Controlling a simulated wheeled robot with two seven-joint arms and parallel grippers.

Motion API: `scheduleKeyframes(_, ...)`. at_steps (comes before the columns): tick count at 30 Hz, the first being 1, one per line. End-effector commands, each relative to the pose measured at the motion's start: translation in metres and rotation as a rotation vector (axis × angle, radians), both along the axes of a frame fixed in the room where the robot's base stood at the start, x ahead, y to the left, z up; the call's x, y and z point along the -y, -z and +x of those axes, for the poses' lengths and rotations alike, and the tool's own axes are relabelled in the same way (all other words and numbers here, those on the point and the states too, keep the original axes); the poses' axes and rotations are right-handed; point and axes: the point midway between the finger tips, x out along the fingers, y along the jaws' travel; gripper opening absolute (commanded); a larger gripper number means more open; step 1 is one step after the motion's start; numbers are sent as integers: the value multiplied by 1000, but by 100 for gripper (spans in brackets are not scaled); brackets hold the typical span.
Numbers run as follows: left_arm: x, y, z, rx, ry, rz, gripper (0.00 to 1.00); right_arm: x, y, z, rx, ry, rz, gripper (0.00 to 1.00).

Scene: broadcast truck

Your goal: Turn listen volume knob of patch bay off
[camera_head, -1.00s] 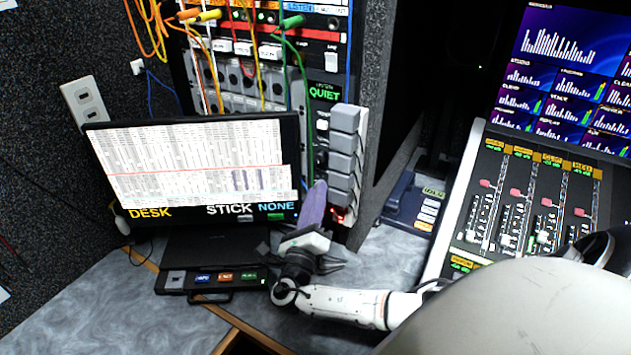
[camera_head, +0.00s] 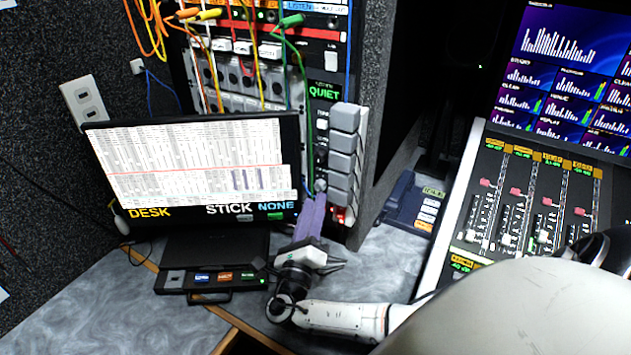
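The patch bay (camera_head: 240,75) is the rack at the back, with orange, yellow, green and blue cords in it. On its right strip, below the green "QUIET" display (camera_head: 323,92), are small controls. A small round knob (camera_head: 320,186) shows low on this strip, just above my gripper; its label is too small to read, so I cannot confirm it is the listen volume knob. My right gripper (camera_head: 315,203) points up at the strip, its purple fingers just below that knob. I cannot tell whether they touch it, or how far apart they are. My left gripper is out of view.
A monitor (camera_head: 195,165) stands left of my gripper, with a small button box (camera_head: 215,280) before it. Grey blocks (camera_head: 342,150) stick out just right of the strip. A blue desk unit (camera_head: 415,205) and a fader console (camera_head: 525,200) are farther right.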

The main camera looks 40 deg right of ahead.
Motion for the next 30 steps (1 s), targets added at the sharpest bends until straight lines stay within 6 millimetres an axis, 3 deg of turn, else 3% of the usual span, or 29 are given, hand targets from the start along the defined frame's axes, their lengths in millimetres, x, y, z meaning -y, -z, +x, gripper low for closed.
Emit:
scheduleKeyframes(6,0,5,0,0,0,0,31,-37,14,-23,-3,-2,2,29)
scheduleKeyframes(12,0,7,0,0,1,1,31,-55,19,-36,-3,0,1,29)
scheduleKeyframes(24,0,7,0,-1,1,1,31,-59,20,-38,-2,0,-1,29)
scheduleKeyframes(30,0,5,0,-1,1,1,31,-47,15,-31,0,0,-3,29)
